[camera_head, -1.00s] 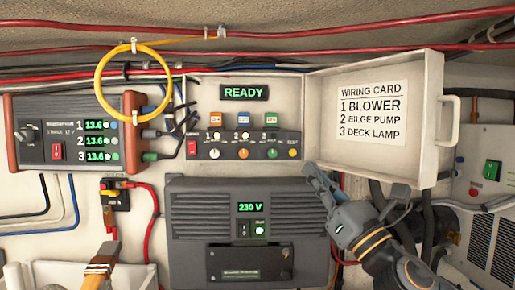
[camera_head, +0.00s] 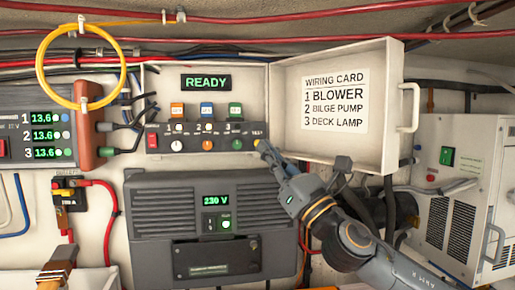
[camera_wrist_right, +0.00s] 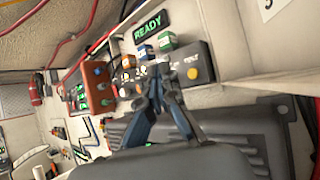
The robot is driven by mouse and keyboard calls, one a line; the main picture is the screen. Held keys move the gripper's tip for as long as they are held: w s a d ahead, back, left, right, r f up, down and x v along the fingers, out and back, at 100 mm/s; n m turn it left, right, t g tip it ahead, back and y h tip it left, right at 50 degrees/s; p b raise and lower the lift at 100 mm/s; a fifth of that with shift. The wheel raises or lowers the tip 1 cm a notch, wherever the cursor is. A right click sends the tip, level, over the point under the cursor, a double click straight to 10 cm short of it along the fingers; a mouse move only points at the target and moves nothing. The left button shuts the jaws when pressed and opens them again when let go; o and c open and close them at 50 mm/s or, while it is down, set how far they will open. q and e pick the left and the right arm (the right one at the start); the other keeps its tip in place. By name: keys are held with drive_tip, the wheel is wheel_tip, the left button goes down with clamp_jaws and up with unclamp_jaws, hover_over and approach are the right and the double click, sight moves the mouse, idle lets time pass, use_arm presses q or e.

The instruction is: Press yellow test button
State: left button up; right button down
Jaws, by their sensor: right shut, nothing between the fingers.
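The yellow test button (camera_head: 257,143) is at the right end of the dark switch panel (camera_head: 192,147), below a small TEST label. My right gripper (camera_head: 265,150) is shut and empty, its tip at the button's lower right edge and partly overlapping it in the head view. In the right wrist view the yellow button (camera_wrist_right: 194,73) shows uncovered, a little to the right of the shut fingertips (camera_wrist_right: 160,88). I cannot tell whether they touch the panel. The display (camera_head: 206,82) above reads READY.
An open lid with a wiring card (camera_head: 335,100) stands right of the panel. A dark 230 V unit (camera_head: 160,205) sits below it. A red switch (camera_head: 152,140) and several knobs line the same panel. A yellow cable loop (camera_head: 42,62) hangs at upper left.

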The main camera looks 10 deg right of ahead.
drive_tip(key=w+b, duration=0.1)
drive_tip(key=w, duration=0.3)
drive_tip(key=shift+w, duration=0.35)
idle(0.6)
drive_tip(key=shift+w, duration=0.15)
idle(0.5)
drive_tip(key=shift+w, duration=0.3)
drive_tip(key=shift+w+d, duration=0.1)
drive_tip(key=shift+w, duration=0.25)
idle(0.8)
drive_tip(key=shift+s, duration=0.1)
drive_tip(key=shift+s+p, duration=0.35)
drive_tip(key=shift+s, duration=0.35)
